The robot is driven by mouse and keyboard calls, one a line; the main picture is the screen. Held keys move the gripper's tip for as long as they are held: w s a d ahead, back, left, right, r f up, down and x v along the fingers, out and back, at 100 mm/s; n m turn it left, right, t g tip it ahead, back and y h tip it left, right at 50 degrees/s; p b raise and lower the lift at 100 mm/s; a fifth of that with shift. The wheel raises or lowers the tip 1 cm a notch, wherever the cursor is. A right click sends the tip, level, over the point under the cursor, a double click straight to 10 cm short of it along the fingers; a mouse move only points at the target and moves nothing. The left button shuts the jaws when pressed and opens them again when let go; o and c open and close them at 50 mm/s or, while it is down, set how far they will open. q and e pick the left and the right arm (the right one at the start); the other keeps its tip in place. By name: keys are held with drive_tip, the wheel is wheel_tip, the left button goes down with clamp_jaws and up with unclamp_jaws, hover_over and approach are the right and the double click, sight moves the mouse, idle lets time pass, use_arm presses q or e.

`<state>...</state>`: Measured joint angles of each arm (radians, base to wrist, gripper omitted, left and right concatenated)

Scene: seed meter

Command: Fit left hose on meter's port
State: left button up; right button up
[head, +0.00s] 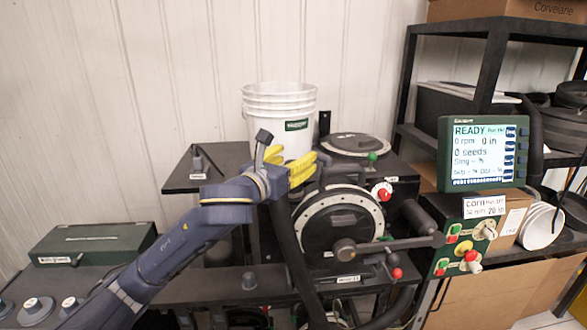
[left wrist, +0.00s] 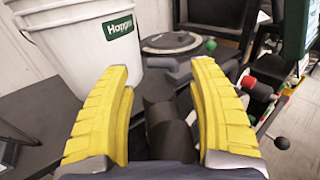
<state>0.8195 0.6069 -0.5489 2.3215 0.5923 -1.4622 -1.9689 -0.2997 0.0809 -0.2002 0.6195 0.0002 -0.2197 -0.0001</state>
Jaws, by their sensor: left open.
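The seed meter (head: 338,226) is a dark unit with a pale-rimmed round disc, right of centre in the head view. A grey elbow pipe, which looks like its port (left wrist: 186,72), shows beyond my fingertips in the left wrist view. My left gripper (head: 290,163) has yellow fingers and is open beside the meter's upper left. In the left wrist view a dark hose end (left wrist: 170,132) lies between the spread fingers, with gaps on both sides. The black hose (head: 293,255) hangs below the gripper, in front of the meter's left side. My right gripper is not in view.
A white bucket (head: 279,108) stands behind the gripper. A display (head: 484,152) and a control box (head: 463,247) are to the right. A green case (head: 92,243) lies at the left. A handle bar (head: 395,243) crosses the meter's front.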

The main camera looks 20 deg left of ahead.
use_arm(q)
drive_tip(key=shift+r, duration=3.45)
